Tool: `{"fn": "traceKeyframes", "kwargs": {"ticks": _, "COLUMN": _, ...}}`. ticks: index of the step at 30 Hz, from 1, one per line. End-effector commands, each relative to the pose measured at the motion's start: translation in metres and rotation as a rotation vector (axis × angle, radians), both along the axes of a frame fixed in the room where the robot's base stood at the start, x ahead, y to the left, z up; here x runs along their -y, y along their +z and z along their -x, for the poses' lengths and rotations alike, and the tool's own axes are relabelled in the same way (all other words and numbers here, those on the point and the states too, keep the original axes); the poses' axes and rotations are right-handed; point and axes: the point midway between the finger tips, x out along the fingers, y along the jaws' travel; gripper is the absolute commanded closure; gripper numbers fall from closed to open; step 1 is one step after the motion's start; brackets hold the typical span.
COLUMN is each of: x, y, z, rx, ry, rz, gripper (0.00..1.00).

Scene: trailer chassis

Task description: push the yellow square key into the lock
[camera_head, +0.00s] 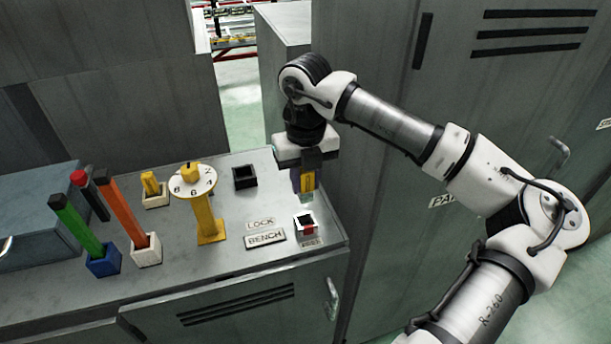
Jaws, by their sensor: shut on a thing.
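My gripper (304,187) points down over the right end of the bench and is shut on the yellow square key (308,181). The key shows as a yellow block between the fingers; its lower end is hard to make out. The lock is probably the small white block (304,225) with a dark opening on top and a red mark on its front. It sits near the bench's front right corner, just below the gripper in the picture. The key appears apart from it and above the bench; the exact height is unclear.
On the grey bench (185,262) stand a yellow post with a numbered dial (208,217), a black open box (244,177), a short yellow peg in a holder (151,187) and green, orange and dark rods at left. Tall grey cabinets (385,110) stand close at right.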

Motion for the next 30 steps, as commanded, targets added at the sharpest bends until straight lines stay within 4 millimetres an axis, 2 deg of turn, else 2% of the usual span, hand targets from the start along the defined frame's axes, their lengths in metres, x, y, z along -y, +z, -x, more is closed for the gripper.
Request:
{"fn": "traceKeyframes", "kwargs": {"ticks": 8, "x": 0.000, "y": -0.002, "z": -0.001, "rx": -0.001, "ry": -0.001, "rz": 0.001, "gripper": 1.00}}
{"fn": "traceKeyframes", "kwargs": {"ticks": 24, "x": 0.000, "y": -0.052, "z": -0.001, "rx": 0.000, "ry": -0.001, "rz": 0.000, "gripper": 1.00}}
{"fn": "traceKeyframes", "kwargs": {"ticks": 30, "x": 0.000, "y": -0.059, "z": -0.001, "rx": 0.000, "ry": -0.001, "rz": 0.000, "gripper": 1.00}}
